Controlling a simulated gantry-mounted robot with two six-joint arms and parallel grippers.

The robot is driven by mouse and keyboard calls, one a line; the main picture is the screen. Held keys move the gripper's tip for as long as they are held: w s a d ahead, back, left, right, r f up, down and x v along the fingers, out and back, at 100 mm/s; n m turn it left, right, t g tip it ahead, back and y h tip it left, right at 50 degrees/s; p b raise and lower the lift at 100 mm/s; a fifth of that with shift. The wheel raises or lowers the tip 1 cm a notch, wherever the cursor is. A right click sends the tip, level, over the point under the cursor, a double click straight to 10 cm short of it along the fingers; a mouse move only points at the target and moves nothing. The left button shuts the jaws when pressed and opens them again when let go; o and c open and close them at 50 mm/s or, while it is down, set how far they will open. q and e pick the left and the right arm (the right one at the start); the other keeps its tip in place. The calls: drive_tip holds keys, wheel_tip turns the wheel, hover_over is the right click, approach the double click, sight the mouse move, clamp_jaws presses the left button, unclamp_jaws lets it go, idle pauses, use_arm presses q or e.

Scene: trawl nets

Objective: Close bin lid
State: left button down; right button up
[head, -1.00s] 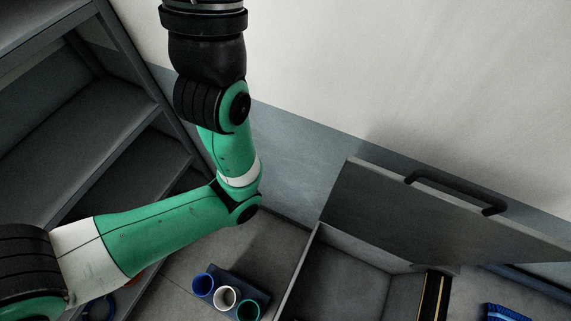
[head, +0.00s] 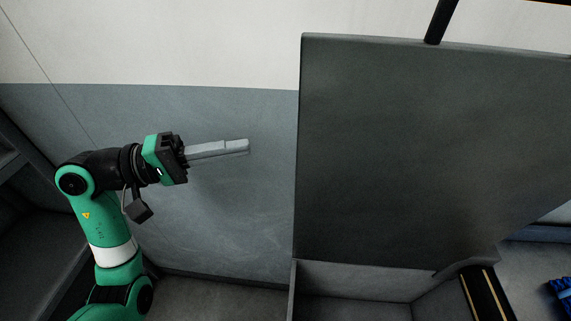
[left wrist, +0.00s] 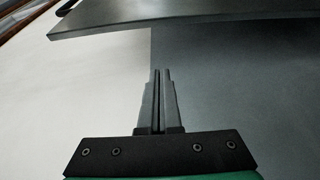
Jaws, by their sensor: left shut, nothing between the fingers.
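The bin lid (head: 430,150) is a large dark grey panel standing open, about upright, at the back of the grey bin (head: 365,278) in the head view. A dark handle (head: 440,22) sticks out at its top edge. The lid (left wrist: 200,22) also crosses the top of the left wrist view. My left gripper (head: 247,146) is left of the lid, apart from it, pointing right with its fingers shut and empty. Its closed fingers also show in the left wrist view (left wrist: 160,75). My right gripper is not in view.
A two-tone wall (head: 200,60) stands behind the arm and the lid. A dark shelf (head: 15,165) is at the far left. A black strip with yellow lines (head: 486,295) lies at the bin's right side, and a blue item (head: 562,290) is farther right.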

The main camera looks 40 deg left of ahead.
use_arm(q)
drive_tip(key=w+d+b, duration=0.2)
drive_tip(key=w+d, duration=0.2)
drive_tip(key=d, duration=0.4)
drive_tip(key=shift+d, duration=0.35)
drive_tip(key=shift+b, duration=0.3)
